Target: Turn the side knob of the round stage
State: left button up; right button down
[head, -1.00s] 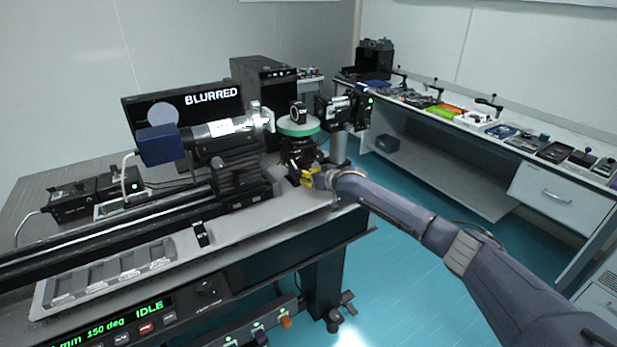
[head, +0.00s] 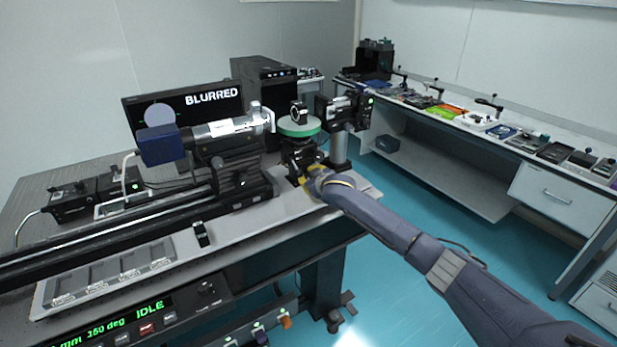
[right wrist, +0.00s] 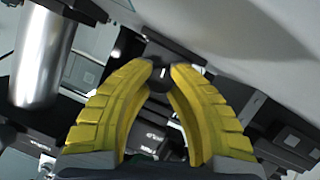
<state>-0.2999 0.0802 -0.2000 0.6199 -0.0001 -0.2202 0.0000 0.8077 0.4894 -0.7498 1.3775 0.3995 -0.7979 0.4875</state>
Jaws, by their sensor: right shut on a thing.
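The round stage (head: 299,127) has a green rim and a black base, and stands at the right end of the optical table. A small black ring-shaped mount (head: 299,112) sits on top of it. My right gripper (head: 309,172) is at the lower front of the stage base, partly hidden by its own wrist. In the right wrist view its yellow fingers (right wrist: 160,78) close at their tips on a small dark knob (right wrist: 160,80). The stage itself is hard to make out in that view. My left gripper is not in view.
A monitor (head: 200,102) reads BLURRED. A camera with a silver barrel (head: 225,127) stands left of the stage, and a black device on a post (head: 340,140) stands close on its right. A side bench (head: 470,190) with several items lines the right wall.

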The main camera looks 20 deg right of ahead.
jog(key=shift+s+f, duration=0.1)
jog(key=shift+f, duration=0.15)
dwell(0.3)
jog(key=c, duration=1.1)
grip_release()
jog(key=shift+r, duration=0.15)
jog(key=v, duration=1.2)
